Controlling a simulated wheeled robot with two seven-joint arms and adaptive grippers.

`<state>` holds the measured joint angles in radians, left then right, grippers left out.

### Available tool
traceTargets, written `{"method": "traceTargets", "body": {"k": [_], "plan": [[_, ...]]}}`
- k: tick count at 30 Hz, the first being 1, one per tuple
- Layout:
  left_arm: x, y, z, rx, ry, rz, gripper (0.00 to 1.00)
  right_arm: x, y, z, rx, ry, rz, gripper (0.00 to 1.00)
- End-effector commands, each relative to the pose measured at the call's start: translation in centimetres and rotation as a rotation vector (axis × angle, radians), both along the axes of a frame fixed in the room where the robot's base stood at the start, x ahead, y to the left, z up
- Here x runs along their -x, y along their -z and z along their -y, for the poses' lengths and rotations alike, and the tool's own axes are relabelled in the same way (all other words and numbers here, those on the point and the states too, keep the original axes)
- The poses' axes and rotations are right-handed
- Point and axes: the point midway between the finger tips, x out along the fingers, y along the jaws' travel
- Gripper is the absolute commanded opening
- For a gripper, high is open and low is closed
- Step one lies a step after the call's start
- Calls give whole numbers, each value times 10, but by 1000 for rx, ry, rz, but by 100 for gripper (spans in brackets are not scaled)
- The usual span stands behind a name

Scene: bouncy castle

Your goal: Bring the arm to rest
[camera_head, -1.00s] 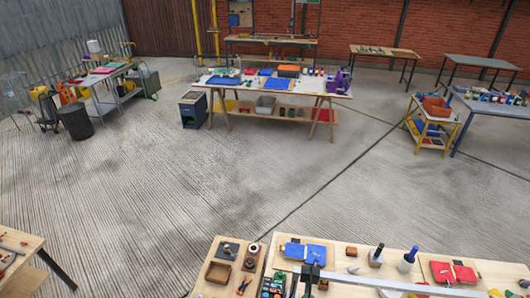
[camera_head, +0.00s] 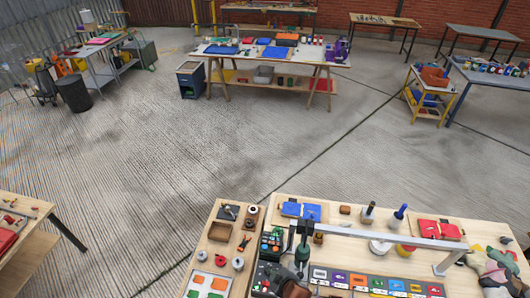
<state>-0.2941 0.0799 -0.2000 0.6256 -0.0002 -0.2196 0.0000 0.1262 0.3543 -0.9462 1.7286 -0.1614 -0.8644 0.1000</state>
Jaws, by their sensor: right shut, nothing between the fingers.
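My right gripper (camera_head: 301,246) shows as a dark shape low in the head view, right of the middle, over the near workbench (camera_head: 340,212). It is shut with nothing held. It overlaps the left end of a pale metal bar (camera_head: 385,237) in the picture; I cannot tell whether they touch. My left gripper is out of view.
Another bench (camera_head: 28,212) stands at the left edge. The grooved floor (camera_head: 190,140) between the benches is clear.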

Motion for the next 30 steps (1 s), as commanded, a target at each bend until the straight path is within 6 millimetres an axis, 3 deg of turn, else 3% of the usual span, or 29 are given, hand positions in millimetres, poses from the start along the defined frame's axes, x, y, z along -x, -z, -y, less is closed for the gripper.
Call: {"method": "traceTargets", "body": {"k": [5,8,11,15,18,24,30], "plan": [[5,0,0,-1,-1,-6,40,16,-16,35,-64,157,-75,0],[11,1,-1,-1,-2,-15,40,31,-26,70,-100,275,-129,0],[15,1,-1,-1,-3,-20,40,57,-36,122,-135,426,-201,0],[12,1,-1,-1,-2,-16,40,106,-49,197,-161,627,-296,0],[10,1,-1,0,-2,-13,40,135,-55,232,-164,718,-339,0],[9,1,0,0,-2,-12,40,181,-66,279,-158,842,-395,0],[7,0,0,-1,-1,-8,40,222,-76,311,-149,935,-437,0]]}}
